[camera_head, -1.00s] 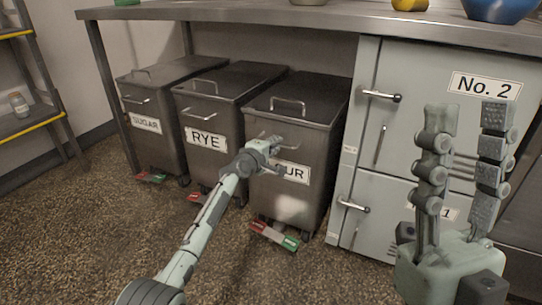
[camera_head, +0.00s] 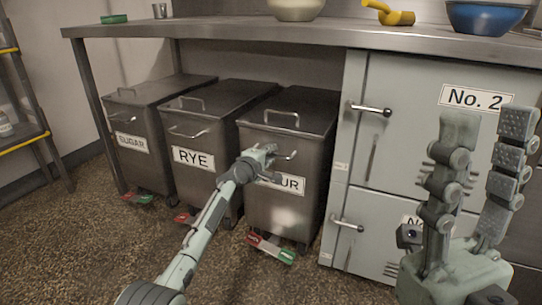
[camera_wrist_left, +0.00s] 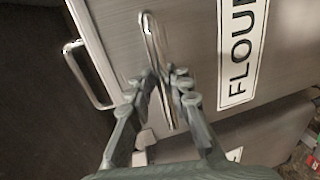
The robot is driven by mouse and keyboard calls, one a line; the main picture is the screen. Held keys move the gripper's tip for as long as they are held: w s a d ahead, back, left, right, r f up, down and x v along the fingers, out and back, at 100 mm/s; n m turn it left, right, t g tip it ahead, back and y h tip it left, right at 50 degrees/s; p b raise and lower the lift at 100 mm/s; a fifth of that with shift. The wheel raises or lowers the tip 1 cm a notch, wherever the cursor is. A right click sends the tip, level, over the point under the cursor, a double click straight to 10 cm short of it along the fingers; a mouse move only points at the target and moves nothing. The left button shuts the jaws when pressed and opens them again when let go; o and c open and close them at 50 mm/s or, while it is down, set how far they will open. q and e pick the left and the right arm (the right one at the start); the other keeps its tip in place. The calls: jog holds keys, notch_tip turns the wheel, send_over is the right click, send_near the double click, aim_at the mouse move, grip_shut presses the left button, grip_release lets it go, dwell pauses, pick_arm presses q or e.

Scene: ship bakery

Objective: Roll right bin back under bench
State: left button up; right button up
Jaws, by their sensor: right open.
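The right bin (camera_head: 305,150), a dark grey lidded bin labelled FLOUR, stands upright under the bench (camera_head: 235,32), next to a pale cabinet. Its label is partly hidden by my left gripper (camera_head: 268,163) in the head view. In the left wrist view, the front handle (camera_wrist_left: 151,40) of the bin lies between the fingers of the left gripper (camera_wrist_left: 163,82). They are drawn in close on both sides of it. The lid handle (camera_wrist_left: 88,78) is free. My right gripper (camera_head: 485,150) is open and empty in front of the cabinet.
The RYE bin (camera_head: 213,165) and the SUGAR bin (camera_head: 150,150) stand left of the right bin. The pale cabinet (camera_head: 390,170) stands close on its right. A red and green pedal (camera_head: 270,248) is at its foot. The speckled floor in front is clear.

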pick_arm(q)
jog(key=shift+o, duration=1.1)
jog(key=shift+f, duration=0.1)
jog(key=shift+s, duration=0.1)
jog(key=shift+s, duration=0.15)
jog(key=v, duration=1.1)
jog(key=shift+s, duration=0.3)
jog(key=shift+a, duration=0.15)
